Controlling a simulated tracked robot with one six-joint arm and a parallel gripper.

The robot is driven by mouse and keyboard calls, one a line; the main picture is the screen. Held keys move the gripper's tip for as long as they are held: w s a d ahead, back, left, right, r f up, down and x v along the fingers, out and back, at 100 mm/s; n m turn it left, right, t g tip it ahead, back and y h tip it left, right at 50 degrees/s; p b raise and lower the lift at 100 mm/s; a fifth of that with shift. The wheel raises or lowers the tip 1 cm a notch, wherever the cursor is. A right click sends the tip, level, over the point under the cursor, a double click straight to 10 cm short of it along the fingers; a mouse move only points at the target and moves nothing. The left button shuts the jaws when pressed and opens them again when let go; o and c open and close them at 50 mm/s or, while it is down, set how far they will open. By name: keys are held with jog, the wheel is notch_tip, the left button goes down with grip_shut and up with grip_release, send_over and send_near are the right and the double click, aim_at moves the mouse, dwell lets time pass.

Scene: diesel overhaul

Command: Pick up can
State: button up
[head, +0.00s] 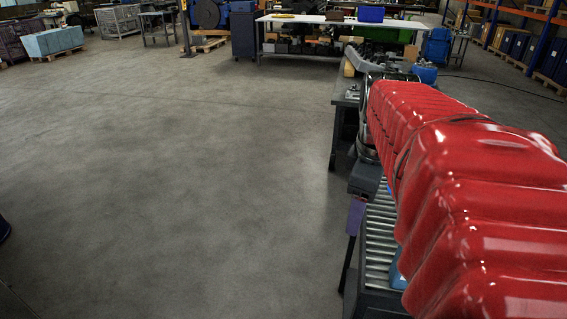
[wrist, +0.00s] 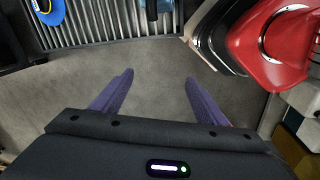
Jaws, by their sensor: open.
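No can shows clearly enough for me to name it with certainty. A blue round object with a yellow disc on top (wrist: 46,11) stands by the rollers at the upper left of the wrist view, cut by the frame edge. In the head view a blue object (head: 397,272) on the rollers is mostly hidden behind my red-covered arm. My gripper (wrist: 158,78) is open, its two purple fingers apart with only grey floor showing between them. In the head view one purple finger (head: 355,216) shows at the left side of the roller conveyor.
The roller conveyor (wrist: 110,27) runs along the top of the wrist view; a dark cylindrical object (wrist: 158,9) is at its edge. A glossy red part (wrist: 275,43) is close at the right. Open floor (head: 180,190) fills the left of the head view. A white-topped bench (head: 340,20) stands behind.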

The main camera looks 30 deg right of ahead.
jog(key=s+d+n, duration=0.1)
jog(key=s+d, duration=0.2)
jog(key=d, duration=0.1)
jog(key=s+d+r+g, duration=0.1)
jog(key=s+d, duration=0.2)
jog(key=d, duration=0.1)
jog(key=s+d+n+y, duration=0.1)
jog(key=s+d, duration=0.3)
jog(key=shift+s+d+r+n, duration=0.1)
jog(key=shift+d+r+n, duration=0.05)
jog(key=shift+r+n, duration=0.15)
jog(key=shift+s+d, duration=0.3)
jog(key=shift+s, duration=0.05)
notch_tip(320, 180, down, 9)
jog(key=shift+r, duration=0.2)
jog(key=shift+f, duration=0.1)
notch_tip(320, 180, down, 5)
jog(key=shift+w+a+r, duration=0.1)
jog(key=shift+c, duration=0.7)
